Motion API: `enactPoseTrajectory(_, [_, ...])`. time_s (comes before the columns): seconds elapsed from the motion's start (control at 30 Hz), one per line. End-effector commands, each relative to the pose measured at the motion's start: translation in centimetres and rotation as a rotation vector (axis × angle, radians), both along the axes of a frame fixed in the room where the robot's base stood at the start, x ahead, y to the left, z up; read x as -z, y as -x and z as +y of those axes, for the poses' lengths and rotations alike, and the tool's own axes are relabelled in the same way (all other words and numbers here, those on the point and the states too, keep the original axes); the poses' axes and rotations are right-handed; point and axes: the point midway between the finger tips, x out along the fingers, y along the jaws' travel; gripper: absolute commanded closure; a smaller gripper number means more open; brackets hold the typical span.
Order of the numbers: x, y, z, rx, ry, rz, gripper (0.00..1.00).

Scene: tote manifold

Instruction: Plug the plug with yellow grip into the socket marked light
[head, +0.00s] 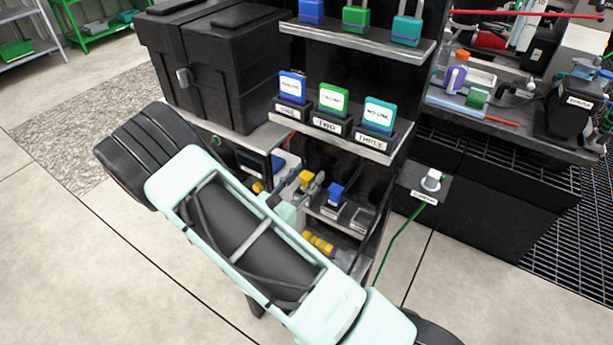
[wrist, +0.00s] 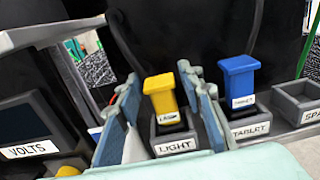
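The plug with yellow grip (wrist: 161,91) stands upright in the grey socket marked LIGHT (wrist: 176,147) in the wrist view. A small label is on its front; I cannot tell how deep it sits. My gripper (wrist: 159,76) is open, one finger on each side of the yellow grip. A gap shows beside the grip, and the gripper is not closed on it. In the head view the yellow grip (head: 306,179) shows beside my gripper (head: 300,190), whose arm hides most of the LIGHT socket.
A blue plug (wrist: 239,80) stands in the socket marked TABLET (wrist: 250,128), close right of my right finger. An empty socket marked SPARE (wrist: 299,100) is farther right. A VOLTS meter (wrist: 30,130) is at left. Shelves with labelled blocks (head: 334,100) overhang the sockets.

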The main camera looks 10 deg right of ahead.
Motion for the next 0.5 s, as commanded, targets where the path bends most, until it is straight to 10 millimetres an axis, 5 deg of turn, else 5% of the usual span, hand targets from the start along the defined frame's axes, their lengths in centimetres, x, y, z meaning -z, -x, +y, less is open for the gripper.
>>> enactPoseTrajectory(0.3, [0.0, 0.1, 0.2, -0.001, -0.001, 0.001, 0.62])
enactPoseTrajectory(0.5, [0.0, 1.9, 2.1, -0.004, -0.001, 0.001, 0.62])
